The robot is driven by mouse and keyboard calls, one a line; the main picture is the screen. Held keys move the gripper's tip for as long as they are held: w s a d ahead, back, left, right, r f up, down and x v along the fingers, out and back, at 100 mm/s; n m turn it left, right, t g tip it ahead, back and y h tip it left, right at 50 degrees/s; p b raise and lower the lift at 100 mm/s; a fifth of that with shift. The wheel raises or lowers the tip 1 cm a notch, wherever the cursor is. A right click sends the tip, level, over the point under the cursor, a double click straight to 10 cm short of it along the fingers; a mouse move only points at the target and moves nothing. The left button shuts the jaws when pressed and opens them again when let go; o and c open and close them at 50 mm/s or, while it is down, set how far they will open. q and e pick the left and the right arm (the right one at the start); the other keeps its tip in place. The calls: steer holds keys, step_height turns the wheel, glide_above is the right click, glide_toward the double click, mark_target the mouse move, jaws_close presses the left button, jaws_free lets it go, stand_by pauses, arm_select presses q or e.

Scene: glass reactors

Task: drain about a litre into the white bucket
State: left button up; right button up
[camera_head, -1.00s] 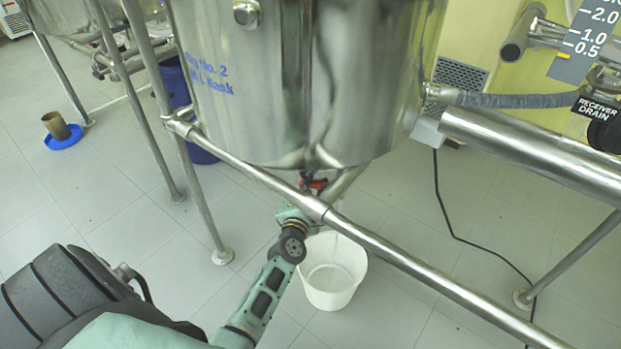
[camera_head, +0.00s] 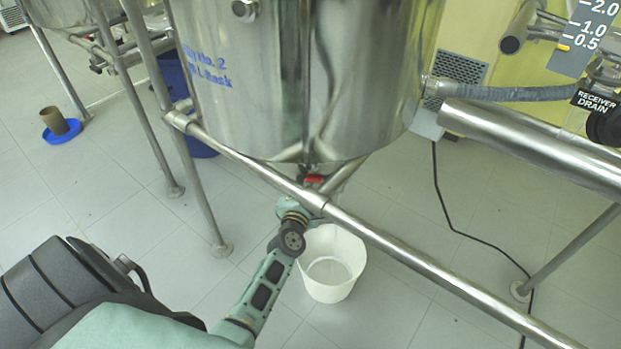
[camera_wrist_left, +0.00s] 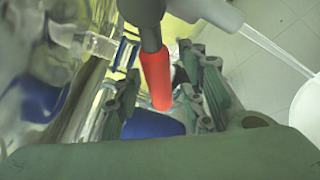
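The red valve handle (camera_head: 314,179) is under the vessel's bottom. In the left wrist view the red handle (camera_wrist_left: 157,80) lies between the fingers of my left gripper (camera_wrist_left: 160,100), which are apart with a small gap on each side. A thin clear stream leaves the grey outlet (camera_wrist_left: 208,12) towards the bucket. In the head view my left gripper (camera_head: 296,207) is partly hidden by the rail. My right gripper is out of view.
A steel frame rail (camera_head: 420,262) crosses in front of the vessel, close above my left gripper. A black cable (camera_head: 450,232) lies on the floor at right. A blue dish with a brown cup (camera_head: 54,120) stands far left. Floor around the bucket is clear.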

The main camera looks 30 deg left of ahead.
arm_select(q)
steer(key=f+v, duration=0.1)
steer(key=v, duration=1.1)
steer(key=shift+r, duration=0.5)
steer(key=w+a+n+b, duration=0.1)
steer(key=w+n+b, duration=0.1)
steer(key=n, duration=0.9)
steer(key=w+a+n+t+h+b, duration=0.1)
steer(key=w+n+b, duration=0.2)
steer(key=n, duration=0.9)
steer(key=w+a+f+n+b, duration=0.1)
steer(key=w+n+b, duration=0.1)
steer(key=w+n, duration=0.4)
steer(key=shift+w+a+n+h, duration=0.1)
steer(key=shift+a+n+h, duration=0.1)
steer(key=shift+n, duration=1.25)
steer(key=shift+a+n+h, duration=0.1)
steer(key=shift+a+n, duration=0.1)
steer(key=shift+n, duration=1.25)
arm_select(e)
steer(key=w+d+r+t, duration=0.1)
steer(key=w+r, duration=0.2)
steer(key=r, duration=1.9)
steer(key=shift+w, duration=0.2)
